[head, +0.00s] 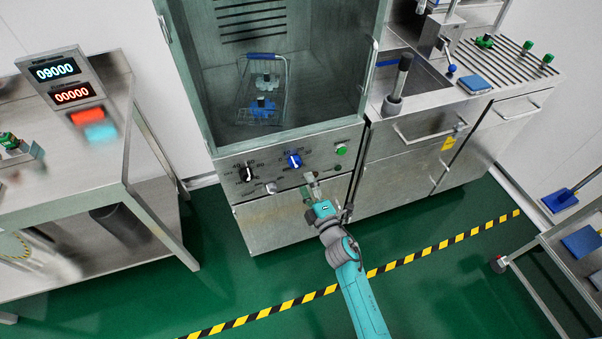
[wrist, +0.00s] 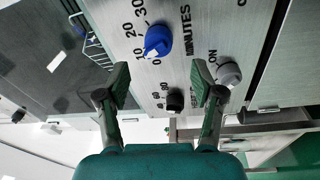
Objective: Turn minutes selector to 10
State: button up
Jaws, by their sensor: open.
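The minutes selector (head: 294,160) is a blue knob with a white mark, on the washer's front control panel. In the wrist view the blue knob (wrist: 157,41) sits beside the word MINUTES and printed numbers, including 10, 20 and 30. I cannot tell exactly which number its mark points at. My gripper (head: 311,180) is just below and right of the knob in the head view. In the wrist view my gripper (wrist: 161,72) is open and empty, its fingers apart in front of the panel. The blue knob appears beyond the fingertips, not between them.
A black knob (head: 246,174) is left of the selector, a grey knob (head: 271,187) is lower, and a green button (head: 341,149) is right. A wire basket (head: 281,96) is inside the washer chamber above. A sink counter (head: 424,128) adjoins on the right.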

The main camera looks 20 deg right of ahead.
jog(key=shift+s+d+f, duration=0.15)
jog(key=shift+s, duration=1.15)
jog(key=shift+s+d+f, duration=0.1)
jog(key=shift+s, duration=1.2)
jog(key=s+a+m+g+h, duration=0.15)
jog(key=s+m, duration=0.65)
jog(key=s, duration=1.5)
jog(key=s+r+m+g, duration=0.1)
jog(key=s+r+m, duration=0.3)
jog(key=s, duration=0.5)
jog(key=s+r+m+g, duration=0.1)
jog(key=s+r+m, duration=0.4)
jog(key=s+r, duration=0.3)
jog(key=shift+s+g, duration=0.35)
jog(key=shift+s, duration=0.4)
jog(key=shift+r, duration=0.1)
